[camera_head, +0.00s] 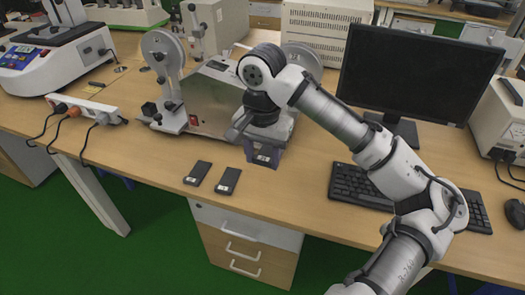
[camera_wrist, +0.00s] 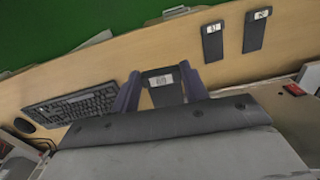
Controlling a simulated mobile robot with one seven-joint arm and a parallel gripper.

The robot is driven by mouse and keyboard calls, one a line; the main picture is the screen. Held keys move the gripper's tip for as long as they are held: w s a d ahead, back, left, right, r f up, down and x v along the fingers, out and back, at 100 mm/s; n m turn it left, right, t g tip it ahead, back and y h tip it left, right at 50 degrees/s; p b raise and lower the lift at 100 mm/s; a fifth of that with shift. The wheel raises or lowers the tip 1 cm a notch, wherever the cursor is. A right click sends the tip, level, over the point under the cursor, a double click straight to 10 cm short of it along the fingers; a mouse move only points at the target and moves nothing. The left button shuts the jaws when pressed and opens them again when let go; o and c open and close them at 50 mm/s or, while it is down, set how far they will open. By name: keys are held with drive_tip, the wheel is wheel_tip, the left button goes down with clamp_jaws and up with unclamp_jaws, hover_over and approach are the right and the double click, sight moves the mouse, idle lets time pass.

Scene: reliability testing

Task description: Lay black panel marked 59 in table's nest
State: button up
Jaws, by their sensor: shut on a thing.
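My gripper (camera_head: 263,158) is over the table (camera_head: 310,215), in front of the reel machine, pointing down. Its two purple fingers (camera_wrist: 162,90) are shut on a black panel (camera_wrist: 165,97) with a white label; the number on it is too blurred to read. Two more black panels with white labels lie on the table left of my gripper in the head view: a left panel (camera_head: 197,174) and a right panel (camera_head: 228,182). They also show at the upper right of the wrist view. Their numbers are not clear either. I cannot make out a nest in the table.
The reel machine (camera_head: 213,103) stands close behind my gripper. A keyboard (camera_head: 360,188), a monitor (camera_head: 420,80) and a mouse (camera_head: 514,213) are to the right. A power strip (camera_head: 85,108) with cables is at the left. Bare table lies along the front edge.

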drive_tip(key=shift+f+b, duration=3.05)
drive_tip(key=shift+f, duration=3.4)
